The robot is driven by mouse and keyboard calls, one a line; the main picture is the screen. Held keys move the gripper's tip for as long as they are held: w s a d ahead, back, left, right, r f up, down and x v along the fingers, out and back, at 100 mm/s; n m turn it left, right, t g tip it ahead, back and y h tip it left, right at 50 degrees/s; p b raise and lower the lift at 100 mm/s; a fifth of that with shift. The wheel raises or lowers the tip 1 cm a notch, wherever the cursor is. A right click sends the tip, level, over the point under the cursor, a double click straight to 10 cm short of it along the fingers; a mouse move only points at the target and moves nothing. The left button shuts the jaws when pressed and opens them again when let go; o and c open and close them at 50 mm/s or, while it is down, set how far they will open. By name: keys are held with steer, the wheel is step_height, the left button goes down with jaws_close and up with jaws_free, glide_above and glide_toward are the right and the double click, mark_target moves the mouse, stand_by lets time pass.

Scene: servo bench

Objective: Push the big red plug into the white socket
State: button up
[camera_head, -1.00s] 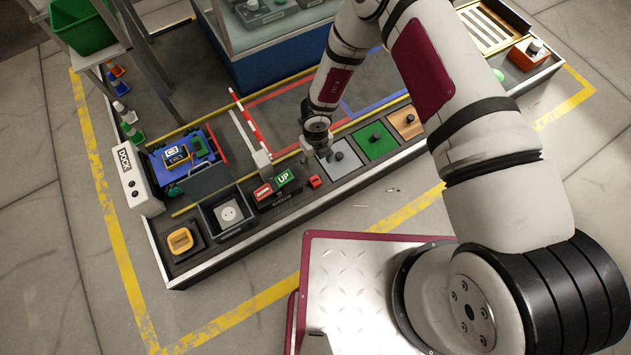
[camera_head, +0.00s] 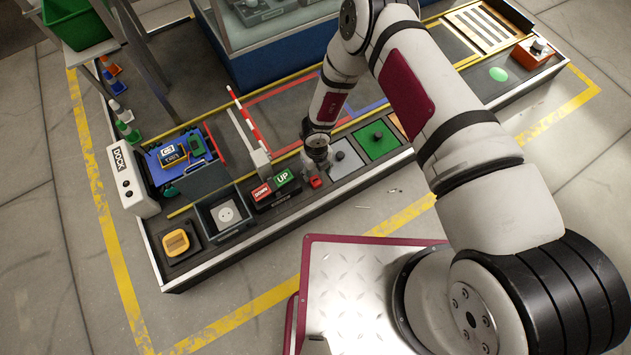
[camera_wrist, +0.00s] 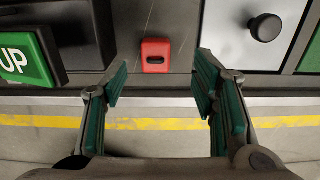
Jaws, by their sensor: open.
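The red plug (camera_head: 315,182) is a small red block with a dark slot in its face, on the bench's dark top, right of the UP button. It also shows at the upper middle of the wrist view (camera_wrist: 156,57). The white socket (camera_head: 226,213) is a pale square plate with two small holes, inside a dark open box to the left of the DOWN button. My gripper (camera_wrist: 160,88) is open and empty, its two green-padded fingers well apart. The plug shows beyond and between the fingertips, and I see no contact. In the head view my wrist is just above the plug.
Red DOWN (camera_head: 262,192) and green UP (camera_head: 281,179) buttons lie between plug and socket. A grey panel with a black knob (camera_wrist: 265,27) is right of the plug. A red-and-white barrier arm (camera_head: 247,120) rises behind the buttons. The bench's front edge (camera_head: 290,222) borders open floor.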

mark_target(315, 180)
steer(key=f+b, duration=0.2)
steer(key=f, duration=0.1)
steer(key=f+b, duration=0.1)
steer(key=f, duration=0.1)
steer(key=shift+s+a+f, duration=0.1)
steer(key=shift+s+f, duration=0.05)
steer(key=shift+s, duration=0.2)
steer(key=shift+c, duration=0.3)
steer(key=c, duration=1.1)
